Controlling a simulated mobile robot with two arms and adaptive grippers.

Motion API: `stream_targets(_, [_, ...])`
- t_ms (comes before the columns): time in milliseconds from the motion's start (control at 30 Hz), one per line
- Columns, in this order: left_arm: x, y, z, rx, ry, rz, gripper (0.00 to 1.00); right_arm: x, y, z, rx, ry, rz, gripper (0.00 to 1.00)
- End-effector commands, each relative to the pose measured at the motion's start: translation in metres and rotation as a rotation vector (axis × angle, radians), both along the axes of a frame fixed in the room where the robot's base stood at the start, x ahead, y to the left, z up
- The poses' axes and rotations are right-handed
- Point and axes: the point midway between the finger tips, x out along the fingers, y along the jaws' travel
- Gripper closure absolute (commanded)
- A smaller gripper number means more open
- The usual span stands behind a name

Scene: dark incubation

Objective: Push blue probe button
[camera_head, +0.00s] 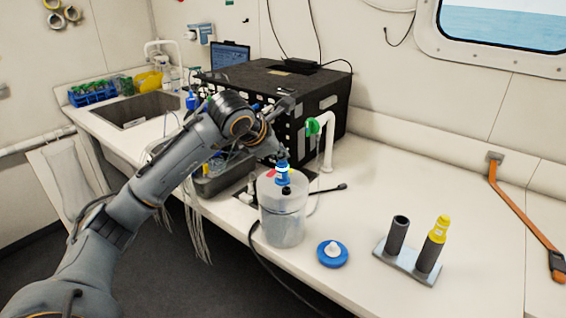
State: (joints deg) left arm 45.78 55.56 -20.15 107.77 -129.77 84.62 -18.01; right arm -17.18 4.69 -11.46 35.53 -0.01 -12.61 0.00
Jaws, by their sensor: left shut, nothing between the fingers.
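The blue probe (283,174) has a pale band and stands upright in the top of a translucent cylindrical container (283,222). My left gripper (282,157) comes in from the left, is shut and empty, and points down just above the blue probe's top. I cannot tell whether its fingertips touch the top, and the button is too small to make out behind them. My right gripper is not in view.
A yellow probe (439,230) stands in a two-tube holder (408,265) at the right. A blue lid (333,254) with a white knob lies between holder and container. A large black box (300,90) stands behind. The right counter is mostly clear.

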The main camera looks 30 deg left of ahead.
Motion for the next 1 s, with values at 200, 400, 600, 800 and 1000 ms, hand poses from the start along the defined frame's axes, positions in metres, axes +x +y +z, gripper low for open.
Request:
stream_targets(200, [0.0, 0.0, -0.005, 0.0, 0.004, 0.001, 1.0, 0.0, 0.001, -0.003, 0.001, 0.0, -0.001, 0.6])
stream_targets(400, [0.0, 0.0, -0.002, 0.0, 0.005, 0.001, 1.0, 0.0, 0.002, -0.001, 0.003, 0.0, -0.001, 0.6])
stream_targets(600, [0.0, 0.001, 0.008, 0.001, 0.004, 0.001, 1.0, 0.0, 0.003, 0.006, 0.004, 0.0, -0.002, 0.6])
stream_targets(800, [0.0, 0.001, 0.011, 0.0, 0.003, 0.0, 1.0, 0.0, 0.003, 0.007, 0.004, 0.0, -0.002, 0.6])
stream_targets(1000, [0.0, 0.001, 0.012, 0.0, 0.003, 0.0, 1.0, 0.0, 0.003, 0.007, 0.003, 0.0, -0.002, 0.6])
